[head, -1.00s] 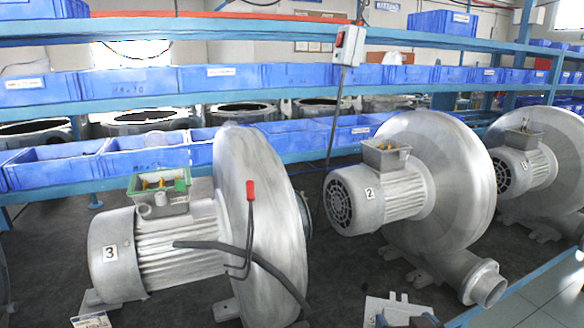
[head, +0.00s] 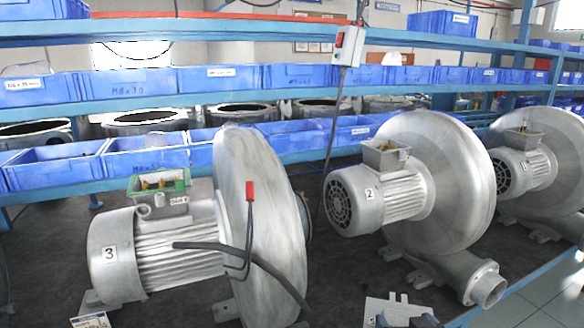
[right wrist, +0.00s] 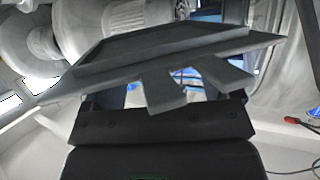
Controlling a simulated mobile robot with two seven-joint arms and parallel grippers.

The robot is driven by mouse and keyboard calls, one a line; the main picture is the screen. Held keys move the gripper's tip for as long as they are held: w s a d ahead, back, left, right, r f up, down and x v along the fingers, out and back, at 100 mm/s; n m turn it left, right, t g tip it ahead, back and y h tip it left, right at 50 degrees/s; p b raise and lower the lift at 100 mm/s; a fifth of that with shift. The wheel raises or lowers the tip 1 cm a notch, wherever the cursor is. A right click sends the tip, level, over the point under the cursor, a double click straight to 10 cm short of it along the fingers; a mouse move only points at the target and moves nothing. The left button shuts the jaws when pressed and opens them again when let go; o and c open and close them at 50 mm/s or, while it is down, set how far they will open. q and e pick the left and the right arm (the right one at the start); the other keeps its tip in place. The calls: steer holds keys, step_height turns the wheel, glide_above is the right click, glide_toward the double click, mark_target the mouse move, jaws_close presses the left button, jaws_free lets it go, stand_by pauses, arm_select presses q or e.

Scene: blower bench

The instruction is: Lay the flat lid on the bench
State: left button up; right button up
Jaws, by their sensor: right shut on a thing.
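The flat lid (head: 397,308) is a grey plate at the bottom edge of the head view, partly cut off. My right gripper (head: 405,321) is shut on it; only its dark tips show there. The bench (head: 50,235) has a dark top and carries the blowers. I cannot tell a contact between lid and bench. My left gripper is out of view.
Blower 3 (head: 262,210) stands at left with an open green-rimmed terminal box (head: 160,185), a dark cable and a red-handled tool. Blower 2 (head: 455,180) stands right of centre, its outlet (head: 488,288) near the front edge. Bare bench shows between them. Blue bins (head: 145,158) line the back.

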stand_by(0.5)
steer(key=a+r+n+g+y, duration=0.1)
steer(key=a+r+n+y, duration=0.1)
steer(key=a+r+y, duration=0.1)
steer(key=s+a+r+n+g+y, duration=0.1)
steer(key=a+r+n+y, duration=0.2)
steer(key=a, duration=0.3)
steer(key=a+r+n+g+y, duration=0.1)
steer(key=a+r+n+y, duration=0.1)
steer(key=a+r, duration=0.3)
steer(key=shift+s+a+n+y, duration=0.1)
steer(key=shift+s+n+y, duration=0.3)
steer(key=shift+s+d+r+m+t+h, duration=0.1)
steer(key=shift+d+r+m+t+h, duration=0.2)
steer(key=shift+d+r+m+h, duration=0.55)
steer(key=shift+d+r+m+t+h, duration=0.25)
steer(key=shift+d+r, duration=0.3)
steer(key=shift+r, duration=0.6)
steer(key=shift+s+d+r+m+t+h, duration=0.1)
steer(key=shift+d+r+m+t+h, duration=0.25)
steer(key=shift+d+r+m+h, duration=0.45)
